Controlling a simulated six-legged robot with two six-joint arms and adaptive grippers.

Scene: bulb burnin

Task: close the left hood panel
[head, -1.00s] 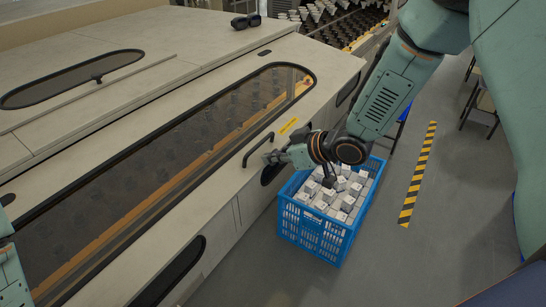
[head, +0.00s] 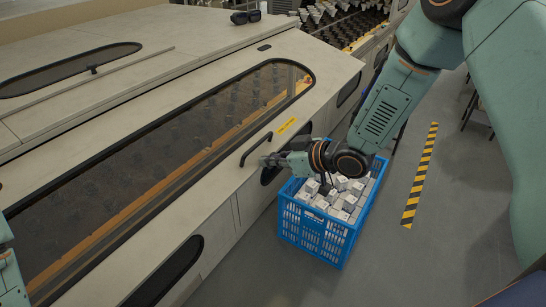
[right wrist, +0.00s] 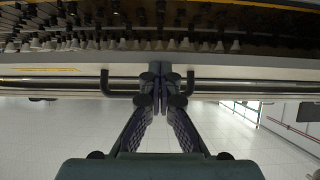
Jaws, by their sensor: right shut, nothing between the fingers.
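The long beige hood panel (head: 322,92) has a dark glass window (head: 170,150) and slopes down toward me in the head view. It looks to lie flat along the machine body, with no clear gap that I can make out. Its black bar handle (head: 256,149) sits near the lower edge, left of a yellow label. My right gripper (head: 268,160) is at this handle, shut and empty. In the right wrist view the closed fingertips (right wrist: 156,82) overlap the middle of the handle (right wrist: 118,90); whether they touch it I cannot tell. My left gripper is out of view.
A blue crate (head: 312,232) of small white boxes (head: 340,190) stands on the floor beneath my right forearm. Another windowed panel (head: 75,68) and dark goggles (head: 245,17) are on the machine top. Floor right of the crate is clear, with a striped strip (head: 420,175).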

